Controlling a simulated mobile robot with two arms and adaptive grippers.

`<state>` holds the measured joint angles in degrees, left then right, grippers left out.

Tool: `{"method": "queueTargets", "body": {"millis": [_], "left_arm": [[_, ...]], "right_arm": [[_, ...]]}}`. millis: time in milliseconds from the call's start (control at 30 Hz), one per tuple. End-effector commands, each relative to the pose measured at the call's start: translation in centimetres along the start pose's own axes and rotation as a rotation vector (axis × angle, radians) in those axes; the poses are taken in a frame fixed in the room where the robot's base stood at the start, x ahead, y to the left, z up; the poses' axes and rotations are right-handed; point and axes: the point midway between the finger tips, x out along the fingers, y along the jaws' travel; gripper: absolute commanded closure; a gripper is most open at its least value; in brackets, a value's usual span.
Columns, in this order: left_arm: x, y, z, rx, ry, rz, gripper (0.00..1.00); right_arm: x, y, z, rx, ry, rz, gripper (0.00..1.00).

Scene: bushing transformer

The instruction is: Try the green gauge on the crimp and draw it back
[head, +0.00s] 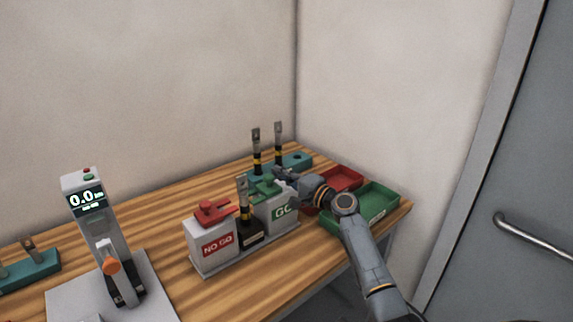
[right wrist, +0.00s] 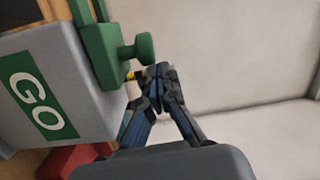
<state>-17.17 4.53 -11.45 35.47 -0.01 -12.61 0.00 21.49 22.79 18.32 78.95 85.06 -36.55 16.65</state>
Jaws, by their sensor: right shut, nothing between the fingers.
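The green gauge (head: 268,187) rests on top of the grey GO block (head: 282,210). In the right wrist view the green gauge (right wrist: 103,45) shows its round knob close to my fingertips. The crimp is on a lug with a black and yellow sleeve (head: 243,200), upright in a black holder (head: 250,234) between the two blocks. My right gripper (head: 280,174) is just behind and right of the gauge. In the right wrist view its fingers (right wrist: 160,72) are together and empty, beside the knob; contact is unclear. My left gripper is out of view.
A red gauge (head: 212,211) sits on the NO GO block (head: 210,240). Behind is a teal rack (head: 292,162) with two lugs. Red (head: 345,178) and green (head: 380,200) trays stand right. A tester with display (head: 86,200) stands left. The front bench strip is clear.

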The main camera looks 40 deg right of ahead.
Motion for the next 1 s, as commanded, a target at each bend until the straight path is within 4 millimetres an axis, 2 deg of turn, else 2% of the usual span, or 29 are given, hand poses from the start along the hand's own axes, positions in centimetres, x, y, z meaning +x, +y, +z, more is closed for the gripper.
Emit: {"method": "queueTargets", "body": {"millis": [467,700,1000], "left_arm": [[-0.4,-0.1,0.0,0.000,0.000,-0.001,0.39],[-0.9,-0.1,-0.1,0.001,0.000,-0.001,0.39],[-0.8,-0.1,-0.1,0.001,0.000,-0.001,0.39]], "right_arm": [[-0.2,0.0,0.8,0.000,0.000,0.000,1.00],[0.1,-0.4,3.3,0.000,0.000,0.000,1.00],[0.2,-0.3,3.3,0.000,0.001,0.000,1.00]]}}
